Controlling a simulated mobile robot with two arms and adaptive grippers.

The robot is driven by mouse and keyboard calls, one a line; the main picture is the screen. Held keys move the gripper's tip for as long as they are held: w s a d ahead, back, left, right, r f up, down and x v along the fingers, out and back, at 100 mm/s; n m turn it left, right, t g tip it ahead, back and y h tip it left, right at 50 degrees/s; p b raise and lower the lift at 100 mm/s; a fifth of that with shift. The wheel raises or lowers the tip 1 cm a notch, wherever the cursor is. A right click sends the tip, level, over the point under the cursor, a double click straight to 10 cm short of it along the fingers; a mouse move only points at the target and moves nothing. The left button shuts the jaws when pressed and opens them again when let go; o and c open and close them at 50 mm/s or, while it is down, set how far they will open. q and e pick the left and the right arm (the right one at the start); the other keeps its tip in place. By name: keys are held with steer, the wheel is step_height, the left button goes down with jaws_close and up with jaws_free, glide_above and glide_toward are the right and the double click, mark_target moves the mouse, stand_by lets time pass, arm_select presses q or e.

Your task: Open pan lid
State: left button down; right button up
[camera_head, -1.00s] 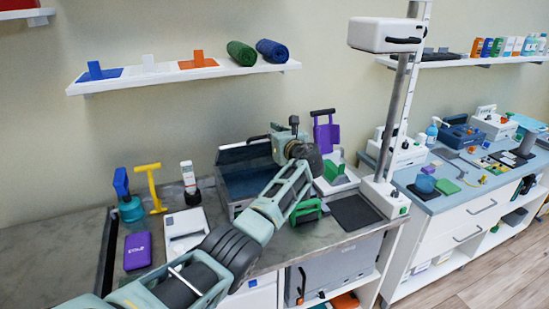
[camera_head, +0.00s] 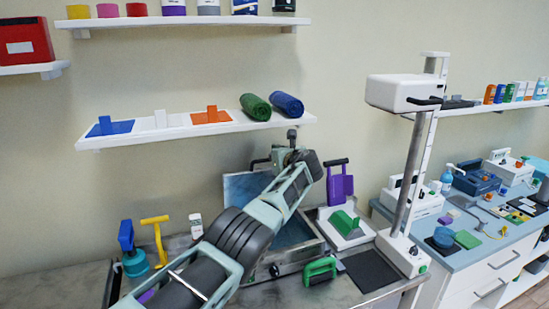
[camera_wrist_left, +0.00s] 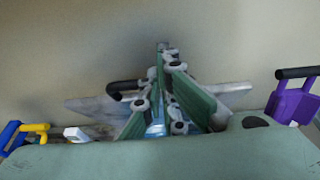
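The pan is a rectangular metal box on the counter, largely behind my left arm; its front rim (camera_head: 298,257) and bluish inside show. Its lid (camera_head: 238,188) is raised and stands tilted up at the back, with a dark bar handle (camera_head: 259,162) at its top edge. My left gripper (camera_head: 288,150) is at this handle, its fingers drawn together around it. In the left wrist view the handle (camera_wrist_left: 124,88) sticks out left of the fingers (camera_wrist_left: 162,60), and the grey lid (camera_wrist_left: 90,104) spreads behind them. The exact finger contact is hidden. My right gripper is not in view.
A wall shelf (camera_head: 180,132) with rolled mats hangs close above my gripper. A yellow tool (camera_head: 157,240) stands left.

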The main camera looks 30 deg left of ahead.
arm_select(q)
steer(key=shift+w+d, duration=0.1)
steer(key=shift+d, duration=0.05)
stand_by(0.3)
steer(key=shift+d, duration=0.15)
